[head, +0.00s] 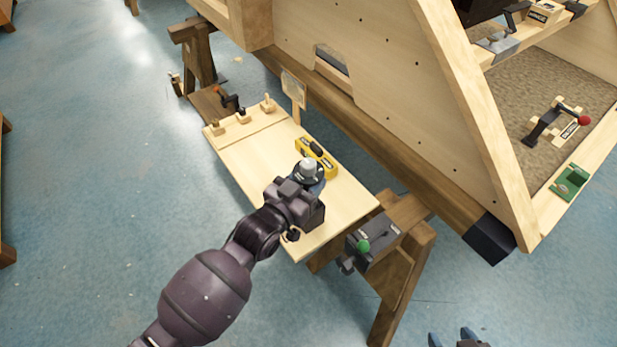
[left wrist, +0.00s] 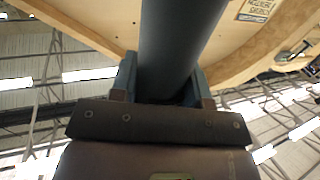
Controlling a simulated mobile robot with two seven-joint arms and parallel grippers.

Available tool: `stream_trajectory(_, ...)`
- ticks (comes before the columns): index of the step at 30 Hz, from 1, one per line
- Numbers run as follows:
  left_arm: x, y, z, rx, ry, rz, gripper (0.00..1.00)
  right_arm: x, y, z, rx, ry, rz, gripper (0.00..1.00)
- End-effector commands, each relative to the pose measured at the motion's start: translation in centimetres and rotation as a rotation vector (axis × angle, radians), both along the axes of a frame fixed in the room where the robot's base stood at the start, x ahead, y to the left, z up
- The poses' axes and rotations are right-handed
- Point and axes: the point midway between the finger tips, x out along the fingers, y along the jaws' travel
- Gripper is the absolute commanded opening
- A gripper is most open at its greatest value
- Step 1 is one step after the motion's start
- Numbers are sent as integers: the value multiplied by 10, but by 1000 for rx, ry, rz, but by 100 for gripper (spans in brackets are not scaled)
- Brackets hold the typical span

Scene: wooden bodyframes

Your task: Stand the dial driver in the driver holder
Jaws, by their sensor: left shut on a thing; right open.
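My left gripper (head: 305,190) is over the near half of the pale wooden board and is shut on a dark cylinder, which also shows between its fingers in the left wrist view (left wrist: 178,45). A round dark disc with a light grey knob (head: 308,168) shows at the gripper in the head view. It looks like the top of the dial driver, held roughly upright. Whether its lower end touches anything is hidden. A yellow block with black parts (head: 312,153) lies just beyond it. I cannot tell which thing is the driver holder. My right gripper (head: 452,340) is open at the bottom edge, apart from everything.
The pale board (head: 345,210) has bare room in front and left. A large wooden frame (head: 385,110) rises on the right. A grey box with a green knob (head: 375,245) sits near the board's near end.

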Motion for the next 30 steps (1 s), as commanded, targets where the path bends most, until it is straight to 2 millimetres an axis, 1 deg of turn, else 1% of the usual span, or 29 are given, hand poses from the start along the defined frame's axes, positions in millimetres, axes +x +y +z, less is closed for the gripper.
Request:
stream_trajectory(9,1,-1,2,-3,-6,-1,12,0,0,0,0,-1,0,58)
stream_trajectory(10,1,-1,2,-3,-6,-1,44,0,0,0,0,-1,0,58)
stream_trajectory(15,1,0,1,-3,-5,0,70,0,0,1,0,-1,0,58)
stream_trajectory(16,0,0,1,-3,-5,0,72,0,0,1,0,-1,0,58)
stream_trajectory(25,0,0,-1,1,-1,0,72,0,0,0,0,-1,0,58)
stream_trajectory(30,-15,12,1,2,-3,1,72,5,0,9,-1,-18,1,58)
